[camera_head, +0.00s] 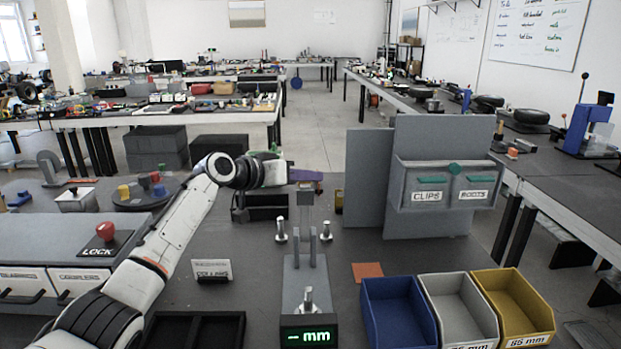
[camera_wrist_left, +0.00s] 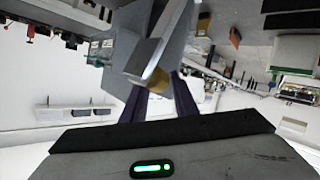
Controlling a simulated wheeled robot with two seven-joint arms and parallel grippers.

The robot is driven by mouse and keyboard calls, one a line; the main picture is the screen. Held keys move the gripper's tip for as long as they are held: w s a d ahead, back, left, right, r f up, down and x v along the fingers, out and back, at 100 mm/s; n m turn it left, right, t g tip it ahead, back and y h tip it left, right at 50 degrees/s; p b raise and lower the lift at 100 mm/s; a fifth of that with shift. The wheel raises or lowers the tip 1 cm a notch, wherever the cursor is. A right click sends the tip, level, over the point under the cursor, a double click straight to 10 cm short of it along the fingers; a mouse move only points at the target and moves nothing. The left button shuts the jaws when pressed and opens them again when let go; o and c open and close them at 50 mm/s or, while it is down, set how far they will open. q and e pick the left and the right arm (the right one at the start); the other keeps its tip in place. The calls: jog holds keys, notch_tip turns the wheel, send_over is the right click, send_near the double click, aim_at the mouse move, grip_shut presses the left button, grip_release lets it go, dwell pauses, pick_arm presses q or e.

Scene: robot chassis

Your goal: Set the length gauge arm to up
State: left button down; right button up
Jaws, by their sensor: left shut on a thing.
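The length gauge (camera_head: 291,275) stands at the lower middle of the head view, a grey base with metal pegs and a green "-- mm" display (camera_head: 305,336). Its grey arm (camera_head: 305,212) appears to point up behind the two small uprights. My left gripper (camera_head: 307,178) reaches in from the left, at the arm's top end. In the left wrist view, its dark purple fingers (camera_wrist_left: 160,92) are shut on a brass-coloured part (camera_wrist_left: 158,79) beside a grey bar (camera_wrist_left: 150,52), apparently the gauge arm. The exact contact is partly hidden. My right gripper is not in view.
Blue (camera_head: 398,315), grey (camera_head: 460,310) and yellow (camera_head: 513,305) bins stand at the right. A grey panel with a clips and boots holder (camera_head: 445,185) rises behind them. A LOCK box with a red button (camera_head: 106,231) and a collars sign (camera_head: 212,271) are at left.

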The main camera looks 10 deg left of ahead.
pick_arm(q)
jog(key=shift+a+f, duration=0.3)
jog(key=shift+f, duration=0.2)
jog(key=c, duration=1.5)
grip_release()
jog(key=shift+f, duration=0.15)
jog(key=shift+o, duration=0.2)
jog(key=b+v, duration=0.1)
jog(key=v, duration=0.9)
jog(key=shift+r, duration=0.35)
